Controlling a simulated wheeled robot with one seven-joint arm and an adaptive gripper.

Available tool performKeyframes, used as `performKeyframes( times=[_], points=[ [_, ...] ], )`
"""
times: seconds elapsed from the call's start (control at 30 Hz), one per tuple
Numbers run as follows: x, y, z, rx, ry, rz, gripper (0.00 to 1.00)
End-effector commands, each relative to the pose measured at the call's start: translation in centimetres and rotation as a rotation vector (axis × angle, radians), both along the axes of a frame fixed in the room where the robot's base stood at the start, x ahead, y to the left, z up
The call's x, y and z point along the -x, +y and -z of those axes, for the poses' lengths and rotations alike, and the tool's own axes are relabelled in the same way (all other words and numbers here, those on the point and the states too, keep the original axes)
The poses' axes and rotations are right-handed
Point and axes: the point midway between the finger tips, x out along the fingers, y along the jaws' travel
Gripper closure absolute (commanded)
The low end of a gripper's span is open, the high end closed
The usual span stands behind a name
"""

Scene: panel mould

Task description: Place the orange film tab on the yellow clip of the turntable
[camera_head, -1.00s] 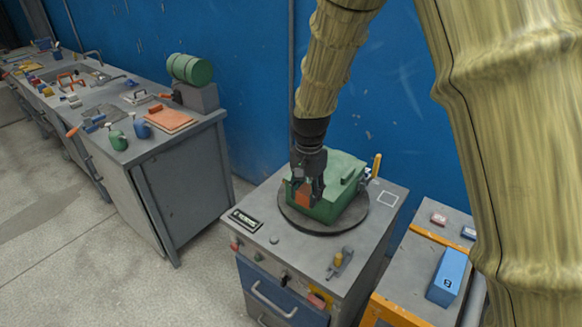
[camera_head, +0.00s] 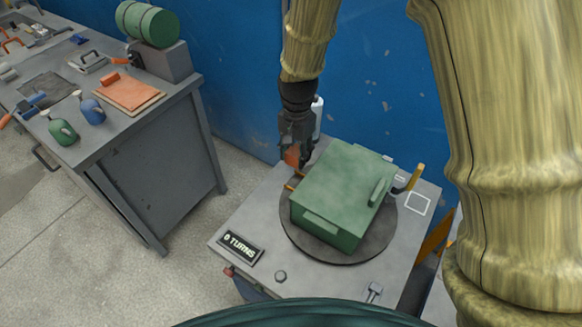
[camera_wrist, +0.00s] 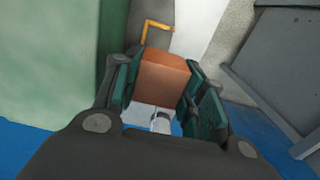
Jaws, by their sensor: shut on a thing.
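My gripper (camera_head: 293,148) is shut on the orange film tab (camera_head: 292,157), at the back left of the green mould box. In the wrist view the orange film tab (camera_wrist: 162,80) sits as a block between the two fingers of my gripper (camera_wrist: 165,88). A yellow clip (camera_head: 291,186) shows low at the left edge of the green box. In the wrist view a bent yellow clip (camera_wrist: 157,30) lies beyond the tab, apart from it. The dark round turntable (camera_head: 375,240) carries the green box (camera_head: 345,185). The turntable's far side is hidden by the box.
A sign reading "0 TURNS" (camera_head: 240,248) stands at the cabinet's front left. A yellow post (camera_head: 416,177) rises at the right, by a white square outline (camera_head: 418,203). A white cylinder (camera_head: 317,117) is behind my gripper. A grey bench (camera_head: 150,140) stands left.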

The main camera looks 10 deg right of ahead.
Motion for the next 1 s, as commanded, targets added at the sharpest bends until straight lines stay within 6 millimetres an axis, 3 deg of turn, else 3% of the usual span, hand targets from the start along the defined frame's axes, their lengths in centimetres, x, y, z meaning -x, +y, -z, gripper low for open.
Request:
performKeyframes(
  times=[0.17,0.4,1.0],
  points=[
    [-0.2,0.2,2.5,0.0,0.007,-0.003,0.84],
    [-2.7,0.4,5.9,0.0,0.031,-0.004,0.84],
    [-2.8,0.3,10.4,0.0,0.038,-0.004,0.84]
  ],
)
